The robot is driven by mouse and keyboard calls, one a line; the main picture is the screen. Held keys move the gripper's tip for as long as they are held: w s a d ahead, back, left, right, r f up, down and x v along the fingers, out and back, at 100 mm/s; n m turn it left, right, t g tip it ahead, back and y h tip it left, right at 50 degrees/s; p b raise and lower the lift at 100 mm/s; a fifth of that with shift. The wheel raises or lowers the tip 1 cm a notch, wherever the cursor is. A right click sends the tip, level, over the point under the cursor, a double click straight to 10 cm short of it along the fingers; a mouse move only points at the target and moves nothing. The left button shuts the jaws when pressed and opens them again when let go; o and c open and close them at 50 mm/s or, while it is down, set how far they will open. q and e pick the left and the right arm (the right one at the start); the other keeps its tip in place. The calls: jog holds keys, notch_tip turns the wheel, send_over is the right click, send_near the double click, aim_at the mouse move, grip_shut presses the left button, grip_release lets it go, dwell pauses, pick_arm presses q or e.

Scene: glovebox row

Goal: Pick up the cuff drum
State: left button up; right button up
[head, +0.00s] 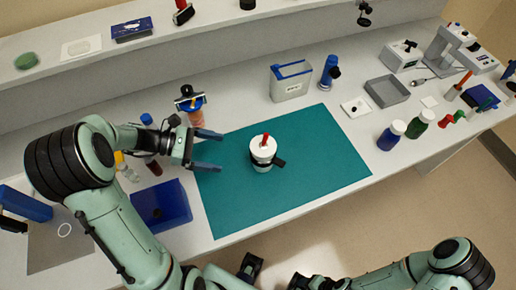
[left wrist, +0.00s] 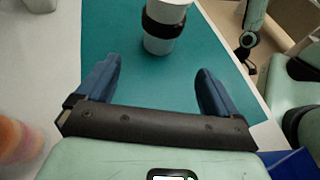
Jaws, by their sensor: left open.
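The cuff drum (head: 262,153) is a white cylinder with a black band around it and a dark tab at its side. It stands upright on the teal mat (head: 320,150), and a red piece shows on its top. My left gripper (head: 213,151) is open and empty at the mat's left edge, to the left of the drum and apart from it. In the left wrist view the drum (left wrist: 158,44) stands beyond the gap between the open blue fingers (left wrist: 156,75), its top cut off by the frame.
A blue bin (head: 161,205) and small bottles stand left of the mat, near my left arm. A grey-white box (head: 290,82) and a blue bottle (head: 329,71) stand behind it. Two jars (head: 391,135) are to the right. The mat around the drum is clear.

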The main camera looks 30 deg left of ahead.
aim_at(256, 159)
pick_arm(q)
jog(key=x, duration=0.7)
jog(key=shift+d, duration=0.25)
jog(key=shift+x, duration=2.9)
jog(key=shift+w, duration=0.1)
jog(key=c, duration=1.2)
